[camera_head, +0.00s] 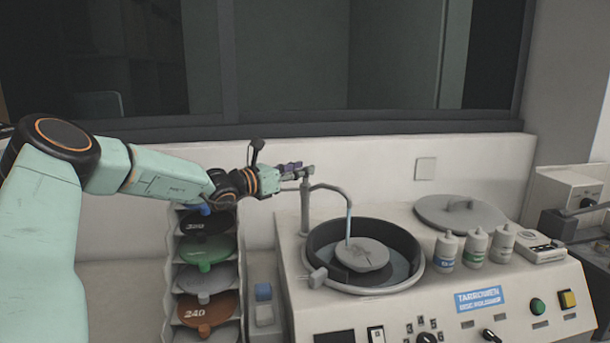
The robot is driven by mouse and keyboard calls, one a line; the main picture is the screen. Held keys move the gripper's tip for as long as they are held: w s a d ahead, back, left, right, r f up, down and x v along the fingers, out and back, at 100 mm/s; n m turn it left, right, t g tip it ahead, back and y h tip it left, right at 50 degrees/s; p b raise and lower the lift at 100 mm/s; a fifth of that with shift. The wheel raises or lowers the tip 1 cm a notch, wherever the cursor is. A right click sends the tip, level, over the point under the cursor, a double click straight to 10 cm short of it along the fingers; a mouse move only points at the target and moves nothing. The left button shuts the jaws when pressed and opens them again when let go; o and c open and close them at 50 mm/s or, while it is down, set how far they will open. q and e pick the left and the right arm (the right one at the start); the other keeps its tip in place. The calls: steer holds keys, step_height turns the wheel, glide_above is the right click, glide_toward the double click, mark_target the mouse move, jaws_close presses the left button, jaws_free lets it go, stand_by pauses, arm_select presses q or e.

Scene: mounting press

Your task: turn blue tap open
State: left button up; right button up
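A grey tap post (305,208) stands at the back left of the polishing machine. Its thin curved spout (332,188) bends over the round bowl, and a pale blue streak (348,225) runs down from its end, looking like water. My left gripper (298,171) is at the top of the post, its fingers pointing right, touching or very close to it. A small bluish-purple part (290,165) shows at the fingers; I cannot tell whether it is the tap's handle. The fingers are too small and overlapped to judge their opening. My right gripper is out of view.
The black-walled bowl (318,238) holds a grey disc (362,254). A round lid (460,213) and several white bottles (474,247) stand to its right. A rack of coloured discs (208,251) stands below my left forearm. A wall is close behind the tap.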

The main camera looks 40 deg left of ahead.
arm_select(q)
steer(key=shift+w+d+r, duration=0.15)
steer(key=shift+w+d, duration=0.1)
steer(key=shift+w, duration=0.25)
steer(key=shift+w+a+f, duration=0.1)
steer(key=shift+w+f, duration=0.15)
steer(key=shift+w, duration=0.45)
steer(key=shift+w+a, duration=0.15)
steer(key=shift+a, duration=0.05)
steer(key=shift+s+d+r, duration=0.2)
steer(key=shift+s, duration=0.1)
steer(key=shift+s+d+r, duration=0.1)
steer(key=shift+c, duration=0.9)
steer(key=shift+w+a+f, duration=0.2)
steer(key=shift+w+f, duration=0.1)
jaws_close()
steer(key=shift+d, duration=0.1)
